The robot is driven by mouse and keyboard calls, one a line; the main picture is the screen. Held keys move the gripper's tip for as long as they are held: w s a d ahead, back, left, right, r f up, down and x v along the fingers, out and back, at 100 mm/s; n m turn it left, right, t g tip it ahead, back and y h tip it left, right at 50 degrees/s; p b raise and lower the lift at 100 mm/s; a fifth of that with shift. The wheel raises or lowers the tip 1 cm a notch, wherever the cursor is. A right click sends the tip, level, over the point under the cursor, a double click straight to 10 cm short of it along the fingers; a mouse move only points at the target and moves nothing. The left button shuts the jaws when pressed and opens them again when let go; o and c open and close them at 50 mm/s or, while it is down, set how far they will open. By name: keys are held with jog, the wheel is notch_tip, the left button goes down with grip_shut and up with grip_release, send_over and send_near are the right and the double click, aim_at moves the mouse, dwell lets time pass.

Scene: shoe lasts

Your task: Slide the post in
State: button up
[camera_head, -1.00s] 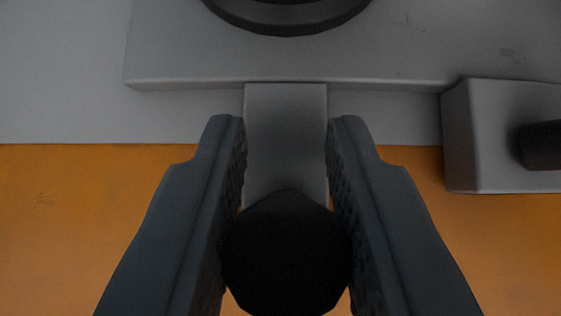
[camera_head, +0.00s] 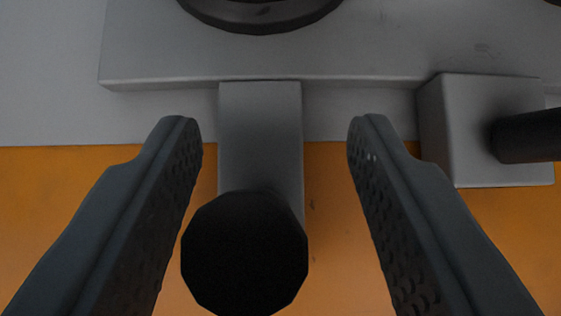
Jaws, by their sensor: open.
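A grey bar-shaped post (camera_head: 260,140) with a round black knob (camera_head: 245,255) on its near end shows in the middle of the head camera view. Its far end meets the front edge of a grey plate (camera_head: 370,60); whether it reaches inside cannot be told. My gripper (camera_head: 275,135) is open, with one finger on each side of the post. Both fingers are apart from the post and the knob, with a wider gap on the right. The post is nearer the left finger.
A grey block (camera_head: 470,130) with a black rod (camera_head: 530,135) stands to the right, close to my right finger. A dark round part (camera_head: 262,15) sits on the plate at the top. The orange surface (camera_head: 60,220) at left is clear.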

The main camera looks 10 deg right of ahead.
jog(key=v, duration=1.7)
jog(key=shift+s+r, duration=0.15)
jog(key=shift+s, duration=0.05)
jog(key=s+r+t, duration=0.4)
jog(key=s, duration=0.9)
jog(key=s+r+t, duration=0.4)
jog(key=s+r, duration=0.1)
jog(key=s, duration=0.8)
jog(key=shift+s+r, duration=0.2)
jog(key=shift+s, duration=0.05)
jog(key=shift+a, duration=0.1)
dwell(0.4)
